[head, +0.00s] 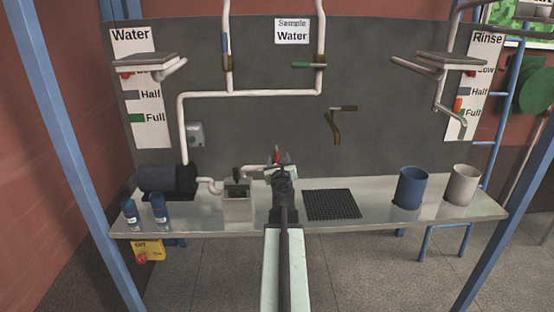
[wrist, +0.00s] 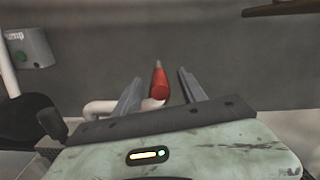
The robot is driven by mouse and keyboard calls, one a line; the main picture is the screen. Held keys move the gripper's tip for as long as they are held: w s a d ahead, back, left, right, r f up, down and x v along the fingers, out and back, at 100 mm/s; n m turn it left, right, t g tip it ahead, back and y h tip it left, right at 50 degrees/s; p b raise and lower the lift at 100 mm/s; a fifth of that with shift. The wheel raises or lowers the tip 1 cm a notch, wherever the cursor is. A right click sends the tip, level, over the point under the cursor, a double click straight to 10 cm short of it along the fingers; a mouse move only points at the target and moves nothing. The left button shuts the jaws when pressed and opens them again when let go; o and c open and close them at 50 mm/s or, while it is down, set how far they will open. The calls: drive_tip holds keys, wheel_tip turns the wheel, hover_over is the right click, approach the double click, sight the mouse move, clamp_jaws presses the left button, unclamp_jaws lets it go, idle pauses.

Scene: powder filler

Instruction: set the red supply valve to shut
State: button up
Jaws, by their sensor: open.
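The red supply valve handle (head: 277,154) shows just above my gripper in the head view, at the end of a short white pipe over the bench. In the wrist view the red handle (wrist: 159,86) lies between my two fingers and points up the picture, with a pale tip beyond it. My gripper (wrist: 161,77) is open around the handle, with a gap on each side. In the head view my gripper (head: 282,163) and arm hide the valve's lower part. I cannot tell the valve's exact setting.
On the bench (head: 365,228), a grey box (head: 237,208) and a dark motor (head: 170,179) stand left of my arm. A black grate (head: 331,204), a blue cup (head: 411,188) and a beige cup (head: 460,184) are to the right. A green-handled valve (head: 308,65) is above.

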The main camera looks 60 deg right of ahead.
drive_tip(key=shift+w+d, duration=0.15)
drive_tip(key=shift+w, duration=0.1)
clamp_jaws()
idle(1.4)
